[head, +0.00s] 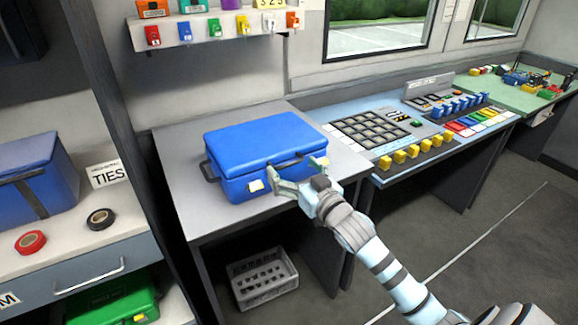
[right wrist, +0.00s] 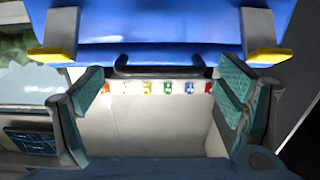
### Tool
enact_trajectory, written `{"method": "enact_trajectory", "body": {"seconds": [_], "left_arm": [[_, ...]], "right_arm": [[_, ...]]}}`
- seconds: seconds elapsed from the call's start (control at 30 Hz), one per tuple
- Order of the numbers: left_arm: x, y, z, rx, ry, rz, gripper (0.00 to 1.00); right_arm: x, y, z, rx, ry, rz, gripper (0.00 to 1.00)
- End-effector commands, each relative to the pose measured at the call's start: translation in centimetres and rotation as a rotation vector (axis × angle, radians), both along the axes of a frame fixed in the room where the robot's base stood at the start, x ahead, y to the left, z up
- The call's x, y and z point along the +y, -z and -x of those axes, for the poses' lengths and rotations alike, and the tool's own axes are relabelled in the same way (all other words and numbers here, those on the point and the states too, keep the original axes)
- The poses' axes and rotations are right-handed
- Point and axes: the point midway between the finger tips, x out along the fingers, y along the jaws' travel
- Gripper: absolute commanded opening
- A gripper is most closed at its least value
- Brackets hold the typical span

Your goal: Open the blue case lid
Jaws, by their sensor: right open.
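The blue case (head: 250,142) stands on the grey table with its lid shut. A black front handle (head: 288,162) and a pale latch (head: 256,185) show on its front. My right gripper (head: 294,172) is open and empty, in front of the case near the handle. In the right wrist view the blue case (right wrist: 160,25) is at the top, with its black handle (right wrist: 160,68) between my spread fingers (right wrist: 162,80). Yellow-edged latches show at left (right wrist: 50,55) and right (right wrist: 270,55). I cannot tell whether the fingers touch the case. My left gripper is not in view.
The grey table (head: 195,205) has bare room left of the case. A control console (head: 400,165) adjoins it on the right. A key shelf (head: 215,27) hangs behind. A shelf unit (head: 120,215) with another blue case (head: 50,165) stands left. A crate (head: 263,278) sits below.

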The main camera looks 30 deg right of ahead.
Motion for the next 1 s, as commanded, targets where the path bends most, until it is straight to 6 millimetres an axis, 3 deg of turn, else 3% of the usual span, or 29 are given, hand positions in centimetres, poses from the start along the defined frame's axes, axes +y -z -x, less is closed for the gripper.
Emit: {"method": "enact_trajectory", "body": {"seconds": [0.2,0.47,0.83,1.0], "left_arm": [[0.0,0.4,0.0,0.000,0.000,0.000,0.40],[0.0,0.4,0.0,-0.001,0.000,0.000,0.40],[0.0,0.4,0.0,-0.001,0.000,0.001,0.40],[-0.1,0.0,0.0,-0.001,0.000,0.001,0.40]], "right_arm": [[-0.1,0.1,-2.3,0.000,0.001,0.002,0.87],[-0.1,0.1,-2.4,0.002,0.000,0.004,0.87],[-0.1,0.1,-2.4,0.002,0.001,0.006,0.29],[-0.1,-0.1,-2.4,0.008,0.001,0.007,0.27]]}}
